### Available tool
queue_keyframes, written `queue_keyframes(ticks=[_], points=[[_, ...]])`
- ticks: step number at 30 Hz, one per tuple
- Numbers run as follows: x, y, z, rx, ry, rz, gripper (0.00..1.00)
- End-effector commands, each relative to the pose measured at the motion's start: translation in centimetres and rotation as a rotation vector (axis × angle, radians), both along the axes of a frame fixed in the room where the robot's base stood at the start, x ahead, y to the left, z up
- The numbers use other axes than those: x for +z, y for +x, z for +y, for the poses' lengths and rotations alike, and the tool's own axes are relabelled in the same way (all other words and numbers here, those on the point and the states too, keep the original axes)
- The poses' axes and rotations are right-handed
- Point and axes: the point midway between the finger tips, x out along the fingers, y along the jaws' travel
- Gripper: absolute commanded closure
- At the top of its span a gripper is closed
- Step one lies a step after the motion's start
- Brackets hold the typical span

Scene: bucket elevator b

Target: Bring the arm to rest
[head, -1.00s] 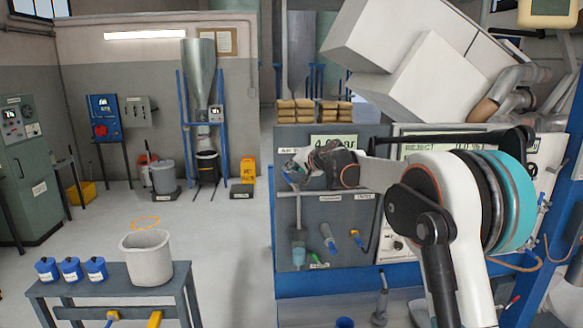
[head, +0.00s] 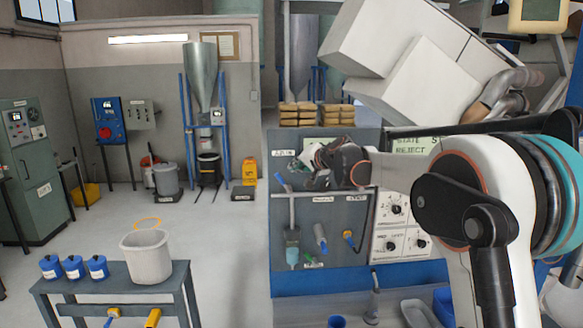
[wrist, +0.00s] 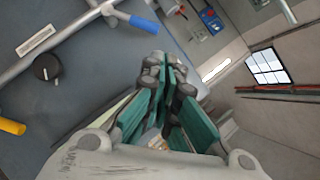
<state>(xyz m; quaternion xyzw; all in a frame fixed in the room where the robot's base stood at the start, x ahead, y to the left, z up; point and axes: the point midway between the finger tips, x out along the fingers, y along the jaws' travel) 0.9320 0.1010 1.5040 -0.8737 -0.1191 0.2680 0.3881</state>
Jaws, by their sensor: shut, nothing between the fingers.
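My arm reaches in from the right side of the head view, its large white and teal joint close to the camera. My gripper (head: 318,160) is in front of the upper part of the grey tool panel (head: 305,220). In the wrist view my gripper (wrist: 167,72) shows its teal-sided fingers drawn together, with nothing between them. The fingertips are small and dark in the head view, and the panel's display is partly hidden behind my gripper and wrist.
A bench (head: 60,282) at lower left holds a pale bucket (head: 147,258) and blue bottles (head: 74,267). A control board with knobs (head: 397,208) is beside the panel. White ducts (head: 425,95) hang above. The floor (head: 225,235) between bench and panel is clear.

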Motion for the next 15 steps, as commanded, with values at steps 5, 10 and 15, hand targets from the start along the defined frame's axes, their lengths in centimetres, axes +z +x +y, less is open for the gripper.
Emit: queue_keyframes(ticks=[5, 10, 15], points=[[-1.0, -3.6, -0.2, 0.016, -0.054, 0.016, 1.00], [-2.8, -10.1, -0.7, 0.044, -0.151, 0.047, 1.00], [-5.4, -17.0, -1.5, 0.070, -0.251, 0.082, 1.00]])
